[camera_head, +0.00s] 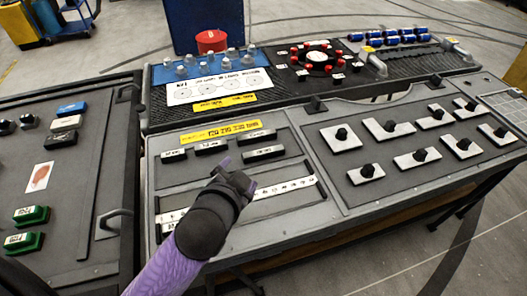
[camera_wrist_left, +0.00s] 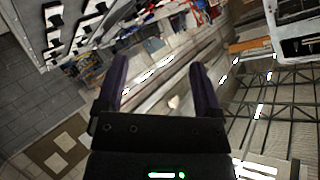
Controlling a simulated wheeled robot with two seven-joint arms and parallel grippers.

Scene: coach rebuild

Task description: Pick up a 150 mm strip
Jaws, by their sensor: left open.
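Several dark strips with white labels lie in the panel's left section in the head view: one at left (camera_head: 173,155), one beside it (camera_head: 211,146), one at upper right (camera_head: 257,136) and one below that (camera_head: 264,153). Their label text is too small to read surely, so I cannot tell which is 150 mm. My left gripper (camera_head: 237,174) is just in front of them, over the white ruler (camera_head: 285,188). It is open; the gap between its fingers (camera_wrist_left: 158,63) is empty in the left wrist view. My right gripper is not in view.
A yellow label (camera_head: 220,132) sits behind the strips. Black knobs on white plates (camera_head: 341,138) stand to the right. A raised rear shelf (camera_head: 282,106) holds bolts and a red-dotted disc. A left bench (camera_head: 75,185) carries coloured blocks. Handles (camera_head: 108,223) stick up between.

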